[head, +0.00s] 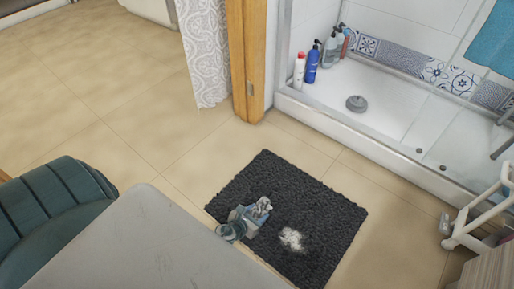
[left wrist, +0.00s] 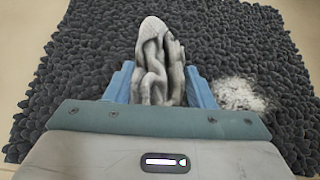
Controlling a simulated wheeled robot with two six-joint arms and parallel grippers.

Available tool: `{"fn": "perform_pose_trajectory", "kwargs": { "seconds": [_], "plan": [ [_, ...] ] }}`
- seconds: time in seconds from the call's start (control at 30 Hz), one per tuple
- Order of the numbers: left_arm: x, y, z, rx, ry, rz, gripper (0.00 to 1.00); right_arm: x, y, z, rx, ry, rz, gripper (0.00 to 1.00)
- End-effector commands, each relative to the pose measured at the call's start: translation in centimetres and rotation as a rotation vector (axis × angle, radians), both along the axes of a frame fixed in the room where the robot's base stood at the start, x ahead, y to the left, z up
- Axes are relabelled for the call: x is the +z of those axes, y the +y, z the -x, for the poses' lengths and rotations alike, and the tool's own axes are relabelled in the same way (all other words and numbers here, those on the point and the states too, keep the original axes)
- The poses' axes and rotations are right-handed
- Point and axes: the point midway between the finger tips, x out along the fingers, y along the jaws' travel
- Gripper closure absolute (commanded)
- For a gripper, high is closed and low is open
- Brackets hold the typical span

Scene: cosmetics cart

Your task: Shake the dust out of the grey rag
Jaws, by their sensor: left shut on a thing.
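The grey rag (left wrist: 160,65) is bunched in folds between the two blue fingers of my left gripper (left wrist: 160,85), which is shut on it. In the head view the rag (head: 260,206) and the left gripper (head: 246,214) show over the dark mat. A pale, whitish patch of dust (head: 292,239) lies on the mat, right of the rag. The dust also shows in the left wrist view (left wrist: 242,94). I cannot tell how high the rag is above the mat. My right gripper does not show.
The dark grey shaggy mat (head: 270,175) lies on beige floor tiles. A shower tray (head: 345,120) with several bottles (head: 312,65) stands behind it. A wooden post (head: 248,60) and patterned curtain (head: 207,50) stand at the back. A white frame (head: 475,222) is at the right.

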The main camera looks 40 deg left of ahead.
Motion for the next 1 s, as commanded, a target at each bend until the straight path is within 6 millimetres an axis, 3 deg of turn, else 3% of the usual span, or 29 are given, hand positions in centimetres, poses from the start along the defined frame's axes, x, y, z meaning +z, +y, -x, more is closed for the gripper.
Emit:
{"fn": "perform_pose_trajectory", "kwargs": {
  "seconds": [0.03,0.27,0.73,1.0],
  "plan": [
    [1.3,0.0,0.0,0.0,0.0,-0.001,0.72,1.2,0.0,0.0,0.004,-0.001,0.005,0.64],
    [2.7,0.0,0.0,0.0,0.0,-0.001,0.72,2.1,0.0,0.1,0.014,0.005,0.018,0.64],
    [8.2,0.0,0.0,0.0,0.0,-0.001,0.72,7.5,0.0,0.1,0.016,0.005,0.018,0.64],
    [8.3,0.0,0.0,0.0,0.0,-0.001,0.72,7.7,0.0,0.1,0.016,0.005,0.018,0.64]
  ]
}}
